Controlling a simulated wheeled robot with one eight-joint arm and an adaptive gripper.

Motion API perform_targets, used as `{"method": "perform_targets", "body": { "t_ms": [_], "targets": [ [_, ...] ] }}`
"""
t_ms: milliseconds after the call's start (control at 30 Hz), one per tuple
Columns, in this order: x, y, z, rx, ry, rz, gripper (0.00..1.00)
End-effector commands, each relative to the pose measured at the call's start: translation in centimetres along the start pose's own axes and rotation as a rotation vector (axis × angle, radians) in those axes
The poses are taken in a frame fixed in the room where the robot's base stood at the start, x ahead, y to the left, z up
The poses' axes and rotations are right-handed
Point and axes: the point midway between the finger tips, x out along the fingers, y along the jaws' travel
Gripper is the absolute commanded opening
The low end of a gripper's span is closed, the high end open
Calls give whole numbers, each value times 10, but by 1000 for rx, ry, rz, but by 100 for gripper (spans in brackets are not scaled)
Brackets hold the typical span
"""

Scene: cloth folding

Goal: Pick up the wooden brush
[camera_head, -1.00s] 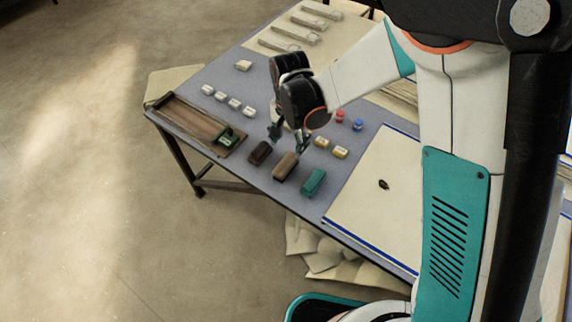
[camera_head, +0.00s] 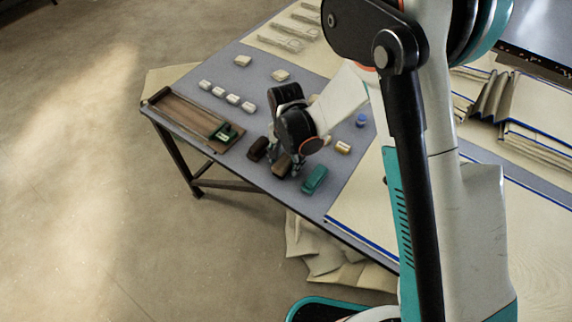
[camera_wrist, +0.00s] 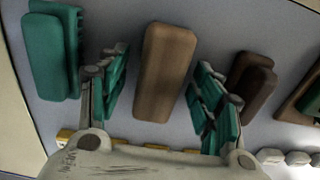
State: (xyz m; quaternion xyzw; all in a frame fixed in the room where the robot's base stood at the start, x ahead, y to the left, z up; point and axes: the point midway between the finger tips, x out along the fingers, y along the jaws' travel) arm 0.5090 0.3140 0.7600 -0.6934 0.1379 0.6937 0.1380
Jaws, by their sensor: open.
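The wooden brush (camera_wrist: 163,72) is a light brown block lying on the grey table top. In the wrist view it lies between the two open teal fingers of my gripper (camera_wrist: 160,90), with a gap on each side. In the head view my gripper (camera_head: 284,168) is low over the wooden brush (camera_head: 282,165), which is partly hidden by it. A teal brush (camera_wrist: 50,55) lies on one side, and it also shows in the head view (camera_head: 314,179). A dark brown brush (camera_wrist: 248,85) lies on the other side, close to a finger; it is also in the head view (camera_head: 258,149).
A wooden tray (camera_head: 178,113) with a small green item (camera_head: 224,133) stands at the table's left end. Several small white blocks (camera_head: 232,99) lie behind the brushes. A yellow block (camera_head: 343,147) and a blue item (camera_head: 361,120) are to the right. Cream cloth lies further right.

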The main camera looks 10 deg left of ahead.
Motion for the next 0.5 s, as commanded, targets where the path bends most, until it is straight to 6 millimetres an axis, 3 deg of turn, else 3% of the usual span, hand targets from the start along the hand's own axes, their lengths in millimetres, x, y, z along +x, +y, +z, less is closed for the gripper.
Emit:
{"method": "perform_targets", "body": {
  "t_ms": [200, 400, 500],
  "targets": [
    [0, 0, 0, 0, 0, 0, 60],
    [0, 0, 0, 0, 0, 0, 15],
    [0, 0, 0, 0, 0, 0, 10]
  ]
}}
